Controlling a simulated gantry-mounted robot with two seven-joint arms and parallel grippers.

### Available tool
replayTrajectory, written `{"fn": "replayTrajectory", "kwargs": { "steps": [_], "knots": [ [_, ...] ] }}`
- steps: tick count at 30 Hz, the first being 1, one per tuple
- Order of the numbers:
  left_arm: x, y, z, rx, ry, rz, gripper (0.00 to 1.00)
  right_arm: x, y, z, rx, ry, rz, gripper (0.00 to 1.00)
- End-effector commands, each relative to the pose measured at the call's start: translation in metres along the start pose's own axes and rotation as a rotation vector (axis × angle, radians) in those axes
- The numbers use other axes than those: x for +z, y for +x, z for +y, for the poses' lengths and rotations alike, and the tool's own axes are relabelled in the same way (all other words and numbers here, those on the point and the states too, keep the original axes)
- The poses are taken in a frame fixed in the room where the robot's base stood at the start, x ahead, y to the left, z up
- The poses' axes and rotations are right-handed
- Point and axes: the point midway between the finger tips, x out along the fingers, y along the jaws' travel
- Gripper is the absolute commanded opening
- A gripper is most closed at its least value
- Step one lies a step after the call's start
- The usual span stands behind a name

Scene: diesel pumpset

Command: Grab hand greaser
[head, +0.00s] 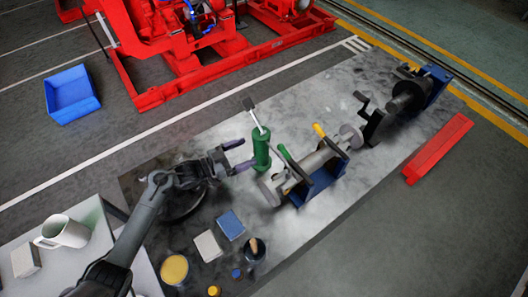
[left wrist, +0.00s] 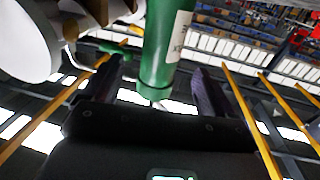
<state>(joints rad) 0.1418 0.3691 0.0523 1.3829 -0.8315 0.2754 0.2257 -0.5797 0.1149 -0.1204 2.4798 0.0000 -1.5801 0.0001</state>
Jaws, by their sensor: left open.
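The hand greaser (head: 261,151) is a green cylinder with a grey rod and dark handle on top, standing upright on the grey mat. My left gripper (head: 244,156) is open just left of it, its fingers pointing at the green body. In the left wrist view the green body (left wrist: 166,50) with a pale label shows between the two spread fingers of the left gripper (left wrist: 155,78). I cannot tell whether either finger touches it. My right gripper is in neither view.
A shaft assembly (head: 310,165) on a blue stand is close right of the greaser. A blue box (head: 231,225), a white box (head: 208,246) and a yellow-topped tin (head: 174,269) lie nearer. A white mug (head: 66,232) stands on the table at left.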

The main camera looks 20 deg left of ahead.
Motion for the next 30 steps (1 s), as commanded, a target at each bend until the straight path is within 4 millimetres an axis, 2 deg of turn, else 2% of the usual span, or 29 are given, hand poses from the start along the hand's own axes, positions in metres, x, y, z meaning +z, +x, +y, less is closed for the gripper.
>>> {"fn": "replayTrajectory", "kwargs": {
  "steps": [5,15,18,27,28,30],
  "knots": [
    [-0.001,0.013,0.0,0.003,-0.001,0.007,0.86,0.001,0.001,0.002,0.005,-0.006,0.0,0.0],
    [-0.001,0.058,0.0,0.002,-0.001,0.006,0.86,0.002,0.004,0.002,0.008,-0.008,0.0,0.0],
    [-0.001,0.066,0.0,0.002,0.0,0.004,0.86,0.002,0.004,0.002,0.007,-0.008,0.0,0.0],
    [-0.001,0.069,0.0,0.002,0.0,0.003,0.86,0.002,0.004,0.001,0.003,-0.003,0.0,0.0],
    [-0.001,0.069,0.0,0.002,0.0,0.003,0.85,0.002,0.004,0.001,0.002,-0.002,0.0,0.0],
    [-0.001,0.069,0.0,0.002,0.0,0.003,0.74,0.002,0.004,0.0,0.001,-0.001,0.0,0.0]
  ]
}}
